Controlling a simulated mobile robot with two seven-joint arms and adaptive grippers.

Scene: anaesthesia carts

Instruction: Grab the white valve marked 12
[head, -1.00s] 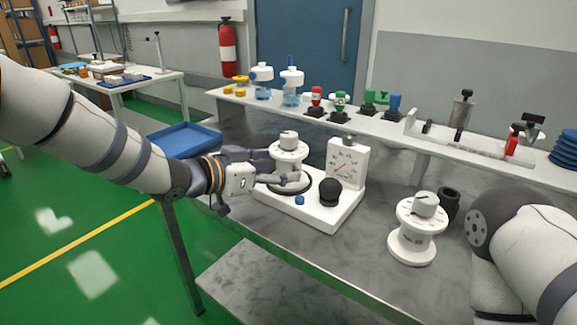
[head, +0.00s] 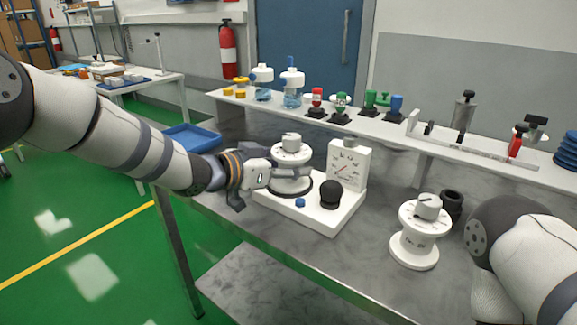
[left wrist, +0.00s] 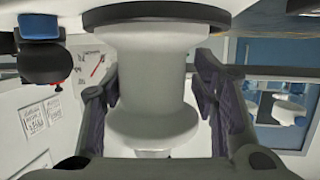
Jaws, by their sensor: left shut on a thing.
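A white spool-shaped valve (head: 292,158) with a grey-marked knob on top stands upright at a black ring on the white base block. I cannot read a number on it. My left gripper (left wrist: 160,105) is shut on its body, one finger on each side in the left wrist view, where the valve (left wrist: 150,65) fills the middle. In the head view the gripper (head: 270,176) reaches it from the left. A second white valve (head: 417,240) stands on the table to the right, its small marking not clearly legible.
A dark ringed part (head: 451,206) stands behind the second valve. A blue tray (head: 192,137) lies left. A shelf (head: 385,122) with fittings runs behind.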

